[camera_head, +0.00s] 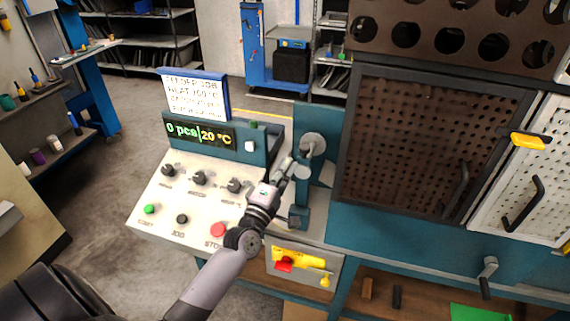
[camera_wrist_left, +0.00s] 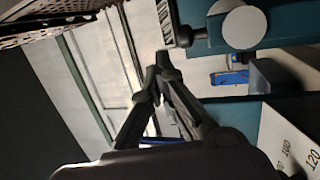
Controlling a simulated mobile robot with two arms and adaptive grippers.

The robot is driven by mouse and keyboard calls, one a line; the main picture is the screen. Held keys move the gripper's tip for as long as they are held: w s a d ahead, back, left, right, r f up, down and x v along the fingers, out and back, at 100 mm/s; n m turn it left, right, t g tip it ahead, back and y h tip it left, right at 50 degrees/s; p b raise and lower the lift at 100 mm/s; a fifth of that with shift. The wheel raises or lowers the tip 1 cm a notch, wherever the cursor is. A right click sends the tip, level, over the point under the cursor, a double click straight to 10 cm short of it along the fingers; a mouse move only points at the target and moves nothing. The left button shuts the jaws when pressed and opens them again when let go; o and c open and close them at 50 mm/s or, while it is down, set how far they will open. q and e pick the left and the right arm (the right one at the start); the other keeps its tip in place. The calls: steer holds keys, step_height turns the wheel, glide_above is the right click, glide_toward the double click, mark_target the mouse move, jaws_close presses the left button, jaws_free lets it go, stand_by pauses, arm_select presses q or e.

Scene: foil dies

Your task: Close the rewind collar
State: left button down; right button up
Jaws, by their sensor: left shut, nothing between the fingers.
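A grey round hub, which looks like the rewind collar (camera_head: 312,143), sits on a teal upright right of the control console. In the left wrist view the round grey end (camera_wrist_left: 243,27) shows close up, with a ribbed part (camera_wrist_left: 175,22) beside it. I cannot tell whether the collar is open or closed. My left gripper (camera_head: 298,169) is just below and left of the hub in the head view. In the left wrist view its fingertips (camera_wrist_left: 163,62) meet just below the ribbed part, shut and empty. Contact is unclear. My right gripper is not in view.
The sloped console (camera_head: 185,222) with knobs and buttons stands left of the hub; its display (camera_head: 200,133) reads "0 pcs|20 °C". A perforated dark guard door (camera_head: 430,135) stands close on the right. A yellow and red switch (camera_head: 300,262) is below.

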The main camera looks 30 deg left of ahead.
arm_select(q)
steer(key=s+b, duration=0.1)
steer(key=s, duration=0.6)
steer(key=s+d+f+m+g+h, duration=0.1)
steer(key=d+f+m+g, duration=0.15)
steer(key=f, duration=0.95)
steer(key=s+d+f+m+g, duration=0.1)
steer(key=f+m+g, duration=0.3)
steer(key=f, duration=0.9)
steer(key=s+d+f+m+g+h, duration=0.15)
steer(key=s+f, duration=0.25)
steer(key=f, duration=0.4)
steer(key=s+d+f+m+g+y, duration=0.1)
steer(key=s+d+f+m+g, duration=0.15)
steer(key=s+f, duration=0.4)
steer(key=s+f+m+g, duration=0.4)
steer(key=s+f, duration=0.6)
steer(key=s, duration=0.4)
steer(key=s+f+m+g, duration=0.5)
steer(key=s+f, duration=0.6)
steer(key=s, duration=0.4)
steer(key=shift+s+d+m, duration=0.25)
steer(key=shift+d+m, duration=0.1)
steer(key=shift+m, duration=0.4)
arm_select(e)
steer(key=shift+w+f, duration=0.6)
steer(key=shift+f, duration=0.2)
